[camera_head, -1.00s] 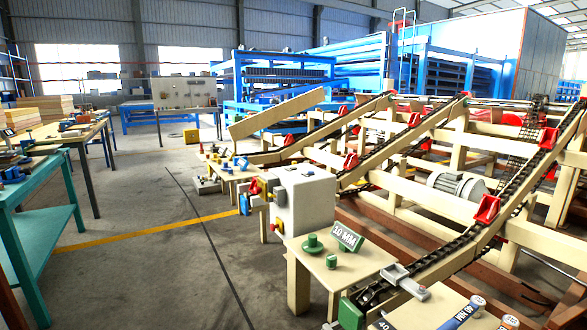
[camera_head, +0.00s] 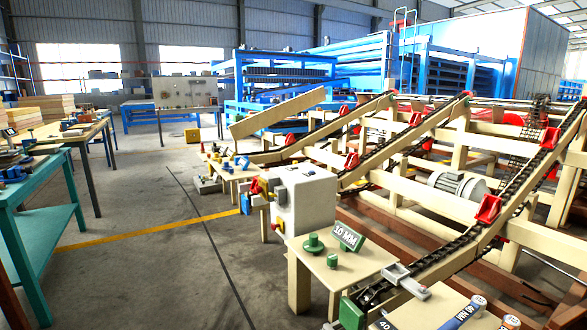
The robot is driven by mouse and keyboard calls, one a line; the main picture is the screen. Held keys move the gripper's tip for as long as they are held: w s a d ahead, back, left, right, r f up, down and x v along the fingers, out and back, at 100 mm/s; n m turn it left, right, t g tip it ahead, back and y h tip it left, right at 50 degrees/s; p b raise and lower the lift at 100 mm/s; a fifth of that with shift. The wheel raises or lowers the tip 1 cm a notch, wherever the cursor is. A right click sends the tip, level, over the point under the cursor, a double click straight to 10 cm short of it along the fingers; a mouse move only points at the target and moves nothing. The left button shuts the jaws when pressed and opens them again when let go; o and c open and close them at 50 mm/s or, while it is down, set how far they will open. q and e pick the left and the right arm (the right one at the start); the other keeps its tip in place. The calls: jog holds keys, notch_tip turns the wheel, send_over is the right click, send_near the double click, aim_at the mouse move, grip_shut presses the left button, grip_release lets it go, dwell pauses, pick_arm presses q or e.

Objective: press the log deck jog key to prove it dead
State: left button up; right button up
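A pale grey control box (camera_head: 308,205) stands on a cream post beside the log deck, near the middle of the view. A small dark switch or knob (camera_head: 281,196) and a red part (camera_head: 278,226) show on its left-hand face. That face is seen at a steep angle, so I cannot tell which part is the jog key. Red and yellow parts (camera_head: 256,187) and a blue part (camera_head: 245,204) show just left of the box. The log deck (camera_head: 440,150) has sloping cream beams with dark chains and red stops. Neither of my grippers is in view.
A teal bench (camera_head: 45,220) stands at the left. The grey floor (camera_head: 150,270) between bench and box is clear, crossed by a yellow line.

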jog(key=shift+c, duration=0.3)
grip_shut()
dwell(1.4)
